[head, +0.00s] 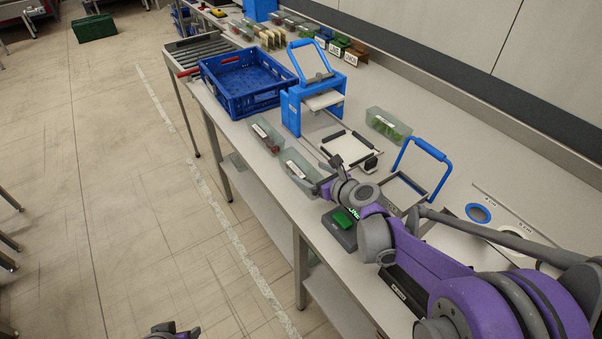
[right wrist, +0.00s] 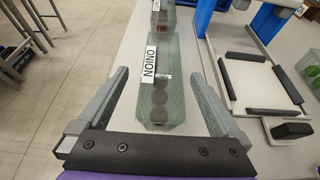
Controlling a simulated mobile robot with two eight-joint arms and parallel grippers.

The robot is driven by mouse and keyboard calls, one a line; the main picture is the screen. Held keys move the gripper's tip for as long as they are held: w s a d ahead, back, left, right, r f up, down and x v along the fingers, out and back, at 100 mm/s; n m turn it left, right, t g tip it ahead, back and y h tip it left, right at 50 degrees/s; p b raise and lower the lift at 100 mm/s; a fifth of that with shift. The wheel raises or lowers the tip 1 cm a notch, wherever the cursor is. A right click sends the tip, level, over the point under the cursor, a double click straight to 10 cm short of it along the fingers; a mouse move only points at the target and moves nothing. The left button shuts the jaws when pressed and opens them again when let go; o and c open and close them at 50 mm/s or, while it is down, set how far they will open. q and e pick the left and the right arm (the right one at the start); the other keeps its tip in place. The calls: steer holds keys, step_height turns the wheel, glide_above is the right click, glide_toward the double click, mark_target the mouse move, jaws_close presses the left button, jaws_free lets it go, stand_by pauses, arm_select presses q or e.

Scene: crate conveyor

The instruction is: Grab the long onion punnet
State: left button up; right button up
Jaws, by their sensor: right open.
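The long onion punnet (right wrist: 158,98) is a clear, greenish container with a white label reading ONION, upside down in the right wrist view. It also shows in the head view (head: 297,165), near the table's front edge. My right gripper (right wrist: 159,76) is open, with one finger on each side of the punnet in the right wrist view; I cannot tell whether either finger touches it. In the head view my right gripper (head: 325,186) is at the punnet's near end.
A punnet with red contents (head: 264,136) stands just beyond. A blue crate (head: 233,108) sits farther back. A blue-framed device (head: 291,112) and a white tray (head: 349,149) are to the right, with a green-filled punnet (head: 388,124) behind.

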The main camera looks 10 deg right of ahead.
mark_target(308, 170)
steer(key=x, duration=0.5)
steer(key=shift+d, duration=0.25)
steer(key=shift+s, duration=0.1)
steer(key=c, duration=1.3)
